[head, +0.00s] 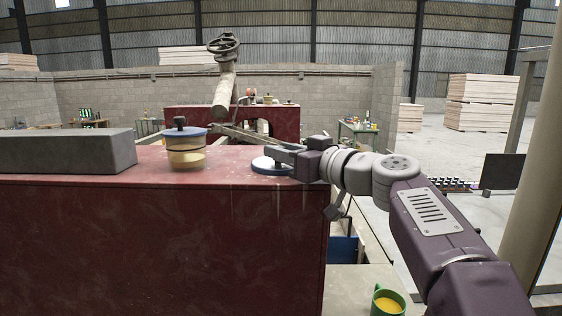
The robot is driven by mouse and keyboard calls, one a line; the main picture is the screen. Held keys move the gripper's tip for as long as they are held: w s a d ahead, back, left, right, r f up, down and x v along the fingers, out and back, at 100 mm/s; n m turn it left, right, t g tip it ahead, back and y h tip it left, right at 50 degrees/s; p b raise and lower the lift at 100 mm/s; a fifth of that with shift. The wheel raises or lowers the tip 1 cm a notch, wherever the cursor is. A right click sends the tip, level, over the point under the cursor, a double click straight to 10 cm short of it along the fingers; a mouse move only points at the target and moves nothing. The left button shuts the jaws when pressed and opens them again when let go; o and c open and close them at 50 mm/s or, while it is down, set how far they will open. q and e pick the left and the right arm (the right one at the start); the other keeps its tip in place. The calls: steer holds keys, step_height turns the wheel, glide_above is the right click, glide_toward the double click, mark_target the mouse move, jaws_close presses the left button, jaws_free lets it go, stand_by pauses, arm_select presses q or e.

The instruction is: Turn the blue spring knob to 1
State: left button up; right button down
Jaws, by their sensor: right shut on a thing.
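The blue spring knob (262,168) is a low round disc with a pale top and a blue edge. It sits on the top of the red cabinet, near its right end. My right gripper (272,155) reaches in from the right, low over the disc. It is shut on the knob, and its fingers cover the middle and right of it. Any number or pointer on the knob is too small or hidden to read. My left gripper is not in view.
A jar with a blue lid and black handle (186,151) stands left of the knob on the red cabinet (170,240). A grey block (65,152) lies at far left. A green mug (386,300) stands on a lower surface at bottom right.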

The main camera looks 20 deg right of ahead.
steer(key=shift+w+d+f+n+g+y+b, duration=0.1)
steer(key=shift+d+f+n+g+y+b, duration=0.15)
steer(key=shift+n+g+y, duration=0.35)
steer(key=shift+r+n+y, duration=0.1)
steer(key=shift+n+y, duration=0.2)
steer(key=shift+y, duration=0.4)
steer(key=shift+w+r+n+g+y+p, duration=0.1)
steer(key=shift+r+n+g+y+p, duration=0.2)
steer(key=shift+n+g+y, duration=0.7)
steer(key=n+g+y+p, duration=0.1)
steer(key=g+p, duration=0.1)
steer(key=p, duration=0.1)
steer(key=n+g+y+p, duration=0.2)
steer(key=p, duration=0.1)
steer(key=n+g+y+p, duration=0.1)
steer(key=n+g+p, duration=0.1)
steer(key=g+p, duration=0.1)
steer(key=shift+w+d+r+y, duration=0.15)
steer(key=shift+w+r+y, duration=0.05)
steer(key=shift+r+y, duration=0.1)
arm_select(q)
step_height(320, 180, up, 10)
steer(key=p, duration=0.1)
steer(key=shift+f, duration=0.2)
arm_select(e)
steer(key=shift+f+n+g, duration=0.2)
steer(key=shift+n+g, duration=0.3)
